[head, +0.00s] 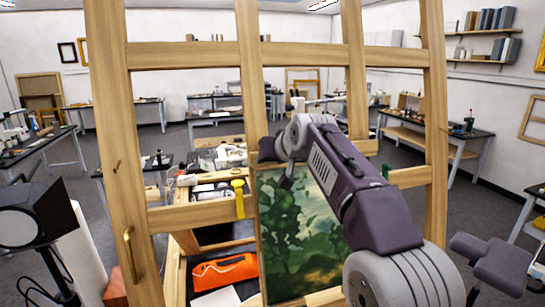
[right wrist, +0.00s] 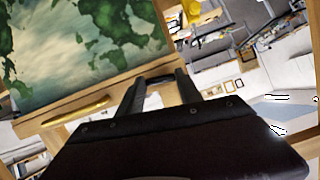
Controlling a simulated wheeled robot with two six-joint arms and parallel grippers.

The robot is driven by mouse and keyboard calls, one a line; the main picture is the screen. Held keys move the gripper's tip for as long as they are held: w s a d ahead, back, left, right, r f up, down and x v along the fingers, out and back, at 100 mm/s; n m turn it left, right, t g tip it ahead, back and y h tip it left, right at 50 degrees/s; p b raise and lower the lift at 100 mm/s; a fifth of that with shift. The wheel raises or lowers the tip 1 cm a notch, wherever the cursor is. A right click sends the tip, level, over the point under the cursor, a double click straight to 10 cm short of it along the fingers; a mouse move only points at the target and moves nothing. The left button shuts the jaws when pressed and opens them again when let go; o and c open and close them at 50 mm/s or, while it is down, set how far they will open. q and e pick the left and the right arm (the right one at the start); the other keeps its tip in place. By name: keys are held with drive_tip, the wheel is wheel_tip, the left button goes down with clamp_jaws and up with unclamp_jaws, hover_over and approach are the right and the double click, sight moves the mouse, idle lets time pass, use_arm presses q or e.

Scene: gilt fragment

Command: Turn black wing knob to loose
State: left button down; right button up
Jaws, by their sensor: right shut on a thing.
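My right gripper (right wrist: 160,84) has its two dark fingers around a small dark piece, apparently the black wing knob (right wrist: 156,78), at the wooden bar of the easel beside the painting. The knob is mostly hidden by the fingers, and its turn angle cannot be told. In the head view my right arm reaches in from the lower right and covers the knob. The painting (head: 290,235), green and landscape-like, stands on the easel (head: 113,140); it also fills the upper left of the right wrist view (right wrist: 90,50). My left gripper is not in view.
A brass handle (head: 129,252) is on the left post. An orange object (head: 224,271) lies behind the easel. A black lamp (head: 35,213) stands at the left.

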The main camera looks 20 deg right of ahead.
drive_tip(key=shift+r+n, duration=0.15)
drive_tip(key=shift+n, duration=0.45)
drive_tip(key=shift+h, duration=0.3)
drive_tip(key=o, duration=1.4)
drive_tip(key=shift+w, duration=0.1)
drive_tip(key=b+v, duration=0.2)
drive_tip(key=v, duration=0.7)
drive_tip(key=shift+a, duration=0.1)
